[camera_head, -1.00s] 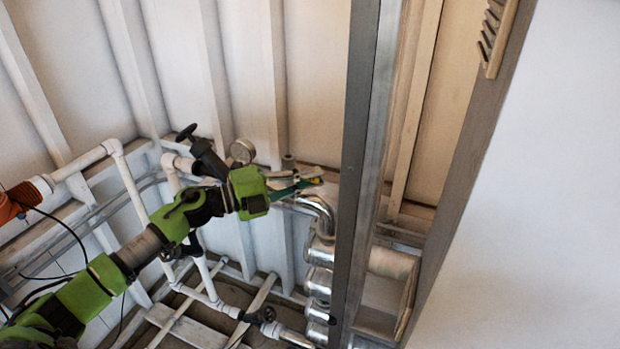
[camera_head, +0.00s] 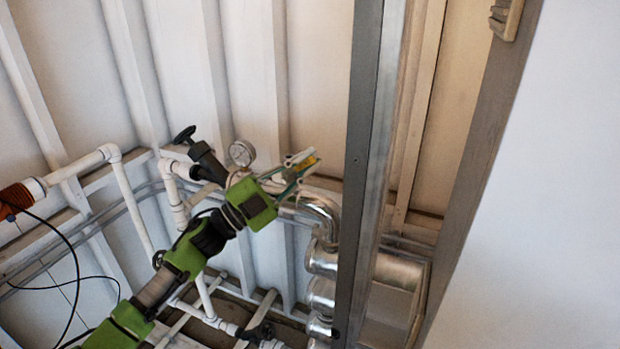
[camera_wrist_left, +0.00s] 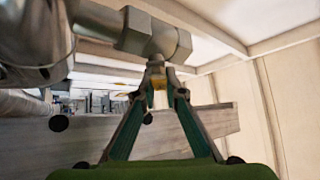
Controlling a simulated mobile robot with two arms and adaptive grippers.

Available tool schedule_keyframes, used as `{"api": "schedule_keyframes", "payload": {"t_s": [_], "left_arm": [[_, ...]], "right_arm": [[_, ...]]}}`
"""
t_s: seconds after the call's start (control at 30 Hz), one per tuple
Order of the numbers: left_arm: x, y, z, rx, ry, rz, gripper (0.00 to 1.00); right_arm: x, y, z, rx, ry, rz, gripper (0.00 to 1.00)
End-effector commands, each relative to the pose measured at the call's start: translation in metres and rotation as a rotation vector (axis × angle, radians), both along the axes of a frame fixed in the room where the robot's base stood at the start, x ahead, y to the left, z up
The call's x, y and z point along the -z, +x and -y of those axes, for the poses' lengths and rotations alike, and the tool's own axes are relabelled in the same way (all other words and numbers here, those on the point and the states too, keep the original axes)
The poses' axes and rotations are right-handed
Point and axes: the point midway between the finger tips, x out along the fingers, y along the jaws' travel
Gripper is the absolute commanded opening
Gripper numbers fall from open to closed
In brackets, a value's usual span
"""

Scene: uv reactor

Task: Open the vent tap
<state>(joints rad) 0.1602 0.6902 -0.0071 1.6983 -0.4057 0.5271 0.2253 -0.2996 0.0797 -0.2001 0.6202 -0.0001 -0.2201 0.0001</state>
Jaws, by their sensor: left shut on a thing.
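The vent tap shows in the left wrist view as a metal fitting (camera_wrist_left: 150,36) with a hexagonal end, joined to a shiny pipe at the left. My right gripper is not in view.
A pressure gauge (camera_head: 242,153) and a black-handled valve (camera_head: 205,158) stand close to my left wrist. The shiny pipe elbow (camera_head: 320,208) lies just below the fingers. A grey metal post (camera_head: 361,170) rises close to their right. White pipes (camera_head: 127,195) run at the left.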

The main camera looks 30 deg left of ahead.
Motion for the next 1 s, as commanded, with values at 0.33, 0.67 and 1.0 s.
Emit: {"api": "schedule_keyframes", "payload": {"t_s": [0.33,0.67,1.0], "left_arm": [[-0.011,-0.001,-0.014,0.000,-0.334,0.018,0.00],[-0.020,-0.002,-0.030,0.000,-0.606,0.035,0.00],[-0.023,-0.002,-0.040,-0.001,-0.765,0.042,0.00]], "right_arm": [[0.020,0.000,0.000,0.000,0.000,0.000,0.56],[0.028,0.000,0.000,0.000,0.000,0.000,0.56],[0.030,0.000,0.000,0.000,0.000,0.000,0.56]]}}
